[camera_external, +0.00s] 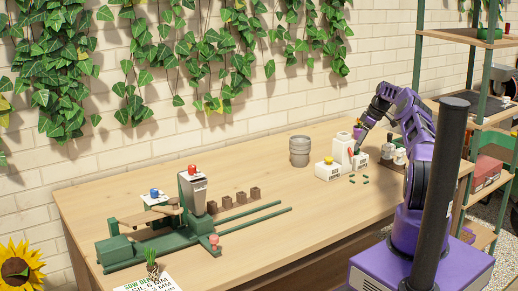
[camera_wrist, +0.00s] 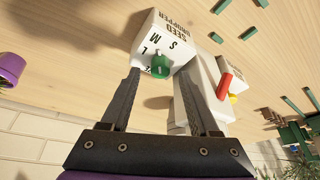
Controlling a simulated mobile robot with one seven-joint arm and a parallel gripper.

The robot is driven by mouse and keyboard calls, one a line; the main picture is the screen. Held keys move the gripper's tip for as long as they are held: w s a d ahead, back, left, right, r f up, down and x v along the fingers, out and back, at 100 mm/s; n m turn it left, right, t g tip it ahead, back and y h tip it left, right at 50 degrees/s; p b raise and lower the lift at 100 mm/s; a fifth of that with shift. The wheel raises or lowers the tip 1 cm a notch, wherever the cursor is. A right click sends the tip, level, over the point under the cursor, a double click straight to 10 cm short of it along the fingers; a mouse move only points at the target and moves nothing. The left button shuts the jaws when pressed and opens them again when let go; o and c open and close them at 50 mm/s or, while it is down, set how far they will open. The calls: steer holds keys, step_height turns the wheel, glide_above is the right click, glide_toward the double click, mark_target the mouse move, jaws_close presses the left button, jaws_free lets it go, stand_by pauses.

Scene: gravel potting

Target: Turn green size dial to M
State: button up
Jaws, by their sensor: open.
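The green size dial (camera_wrist: 160,66) sits on the face of a white box (camera_wrist: 166,28) labelled "SEED DROPPER" in the wrist view. The letters S, M and L show beside the dial, and another mark by L is partly hidden. I cannot tell which letter the dial points to. My gripper (camera_wrist: 159,74) is open, with one finger on each side of the dial; whether either finger touches it is unclear. In the external view, my gripper (camera_external: 358,134) is over the white dropper unit (camera_external: 341,149), and the dial cannot be made out.
A red lever (camera_wrist: 224,86) stands close to my right finger in the wrist view. Several small green pieces (camera_external: 365,179) lie in front of the dropper. A grey pot (camera_external: 300,151) stands left of it. A green machine (camera_external: 150,245) occupies the table's left side.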

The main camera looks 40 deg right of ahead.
steer(key=p+v, duration=0.1)
steer(key=v, duration=1.5)
steer(key=shift+a, duration=0.1)
